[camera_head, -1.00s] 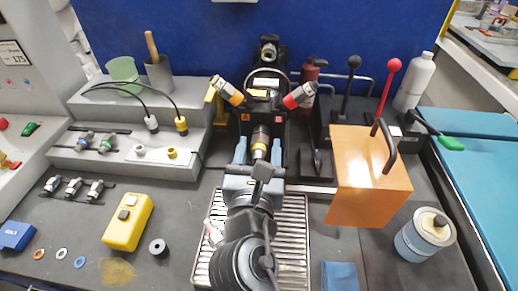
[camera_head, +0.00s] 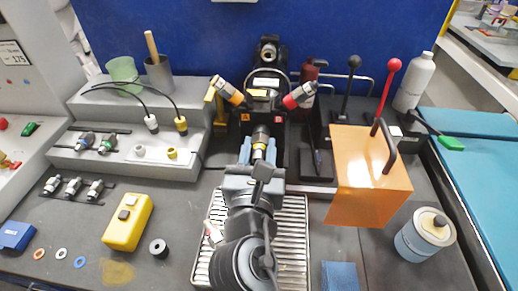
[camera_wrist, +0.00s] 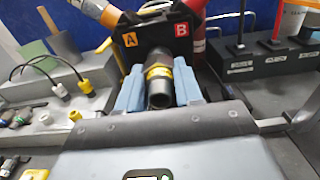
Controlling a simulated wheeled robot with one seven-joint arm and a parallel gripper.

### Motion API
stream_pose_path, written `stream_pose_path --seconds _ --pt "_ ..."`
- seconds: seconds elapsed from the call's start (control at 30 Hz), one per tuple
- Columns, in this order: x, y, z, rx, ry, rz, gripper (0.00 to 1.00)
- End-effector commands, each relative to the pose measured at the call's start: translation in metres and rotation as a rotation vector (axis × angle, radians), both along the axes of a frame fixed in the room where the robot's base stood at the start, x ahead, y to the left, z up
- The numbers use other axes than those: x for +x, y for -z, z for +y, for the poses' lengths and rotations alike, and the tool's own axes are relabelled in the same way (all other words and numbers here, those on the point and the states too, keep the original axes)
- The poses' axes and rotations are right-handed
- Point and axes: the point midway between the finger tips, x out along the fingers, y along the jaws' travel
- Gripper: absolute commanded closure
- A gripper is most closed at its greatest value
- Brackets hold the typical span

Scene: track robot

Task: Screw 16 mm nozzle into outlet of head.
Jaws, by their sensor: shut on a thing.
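The nozzle (camera_head: 260,146), a dark cylinder with a yellow band, points from the front of the head toward me. It also shows in the wrist view (camera_wrist: 159,88), open end toward the camera. The nozzle's far end meets the head's front. It hides the outlet, so I cannot tell how deep the thread sits.
A slatted tray (camera_head: 298,240) lies under my arm. An orange box (camera_head: 367,175) with a black handle and levers stand to the right. A grey stepped rack (camera_head: 120,160) with fittings and cables is at left. A yellow device (camera_head: 127,222) lies front left.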

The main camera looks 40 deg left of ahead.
Motion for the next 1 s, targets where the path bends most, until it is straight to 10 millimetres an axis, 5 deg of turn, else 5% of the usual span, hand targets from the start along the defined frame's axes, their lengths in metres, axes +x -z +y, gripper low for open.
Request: stream_pose_path --seconds 0.17,0.57,1.0 --pt "0.0001 0.0000 -0.0002 0.000 0.000 0.000 0.99" --pt "0.0002 0.0007 -0.0001 0.022 0.000 0.012 1.00" --pt "0.0007 0.0020 0.0000 0.406 0.000 0.246 1.00"
